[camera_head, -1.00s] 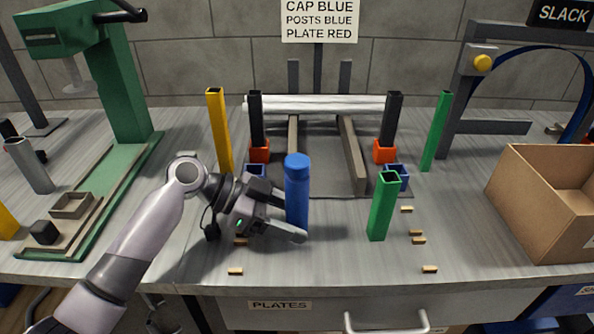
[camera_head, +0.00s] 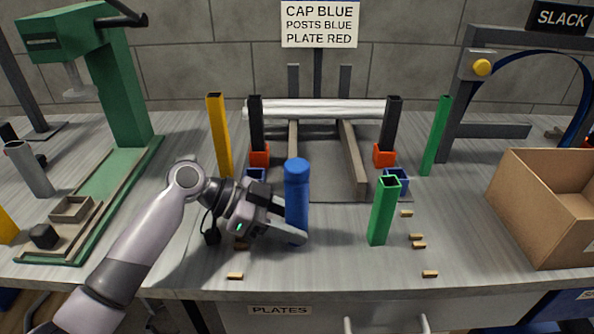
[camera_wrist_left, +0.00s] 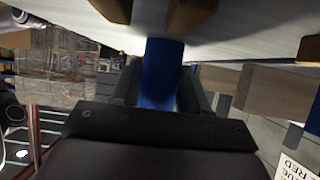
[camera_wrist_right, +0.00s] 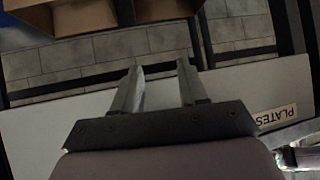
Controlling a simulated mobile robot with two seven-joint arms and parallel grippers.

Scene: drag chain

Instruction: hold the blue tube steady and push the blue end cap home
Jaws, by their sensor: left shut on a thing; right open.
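The blue tube (camera_head: 297,208) stands upright on the table in the head view. The blue end cap (camera_head: 297,165) sits on its top. My left gripper (camera_head: 298,232) is shut on the tube at its lower part, coming in from the left. The tube also shows between the fingers in the left wrist view (camera_wrist_left: 162,75). My right gripper (camera_wrist_right: 160,75) is open and empty in the right wrist view, with the bench front behind it. It does not show in the head view.
A green square tube (camera_head: 384,210) stands right of the blue tube, with several small tan pieces (camera_head: 418,245) near it. A yellow post (camera_head: 219,135), a frame with a white roll (camera_head: 320,108) and blue sockets (camera_head: 396,182) stand behind. A cardboard box (camera_head: 545,205) is at the right.

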